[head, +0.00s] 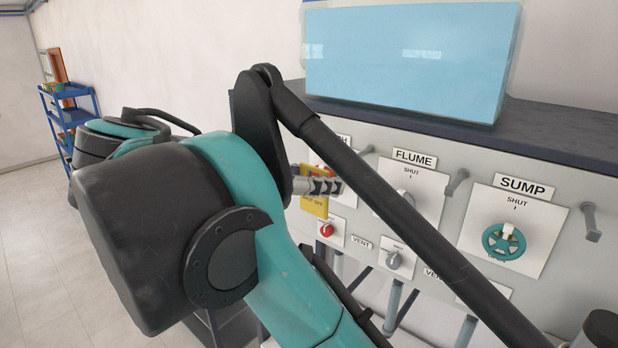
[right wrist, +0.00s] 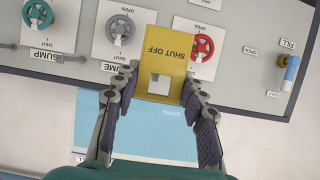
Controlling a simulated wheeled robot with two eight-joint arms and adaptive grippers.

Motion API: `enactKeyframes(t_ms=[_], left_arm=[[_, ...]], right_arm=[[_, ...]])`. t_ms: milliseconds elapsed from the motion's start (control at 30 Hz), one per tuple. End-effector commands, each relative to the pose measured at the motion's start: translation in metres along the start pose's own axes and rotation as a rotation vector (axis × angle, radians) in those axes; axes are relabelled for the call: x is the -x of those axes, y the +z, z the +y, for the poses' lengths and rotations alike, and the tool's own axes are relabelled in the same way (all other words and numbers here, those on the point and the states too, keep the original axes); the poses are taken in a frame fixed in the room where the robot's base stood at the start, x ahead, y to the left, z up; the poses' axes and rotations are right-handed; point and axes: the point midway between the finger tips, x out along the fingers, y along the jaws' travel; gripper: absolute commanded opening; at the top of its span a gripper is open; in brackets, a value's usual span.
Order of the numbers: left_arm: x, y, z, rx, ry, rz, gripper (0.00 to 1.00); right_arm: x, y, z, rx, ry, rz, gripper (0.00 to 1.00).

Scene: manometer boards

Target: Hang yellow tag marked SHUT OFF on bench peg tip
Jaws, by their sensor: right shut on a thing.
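A yellow tag (head: 314,206) marked SHUT OFF hangs from my right gripper (head: 325,186), in front of the board. In the right wrist view, the tag (right wrist: 170,48) has a square hole near the fingers. My right gripper (right wrist: 162,88) is shut on it, one finger at each side. A label ending in H (head: 343,141), mostly hidden by my arm, stands left of FLUME. A grey peg (head: 366,151) sticks out just right of that label, its lower part hidden by my arm. The tag is apart from this peg. My left gripper is not in view.
The board carries FLUME (head: 414,159) and SUMP (head: 522,186) panels, with a grey peg (head: 456,182) beside FLUME and another (head: 590,221) beside SUMP. Small vent valves and pipes sit below. A red handwheel (right wrist: 203,46) is close behind the tag. A blue panel (head: 410,60) stands on top.

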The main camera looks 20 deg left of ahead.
Motion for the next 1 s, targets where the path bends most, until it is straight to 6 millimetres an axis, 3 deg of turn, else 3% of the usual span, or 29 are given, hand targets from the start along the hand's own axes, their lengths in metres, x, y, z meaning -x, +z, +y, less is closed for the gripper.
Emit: enactKeyframes(t_ms=[533, 1000], left_arm=[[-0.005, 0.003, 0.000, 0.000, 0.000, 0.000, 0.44], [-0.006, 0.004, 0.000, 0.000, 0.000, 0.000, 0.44]], right_arm=[[-0.042, -0.017, 0.001, -0.001, 0.002, 0.000, 0.26], [-0.052, -0.021, 0.000, 0.000, 0.000, 0.000, 0.26]])
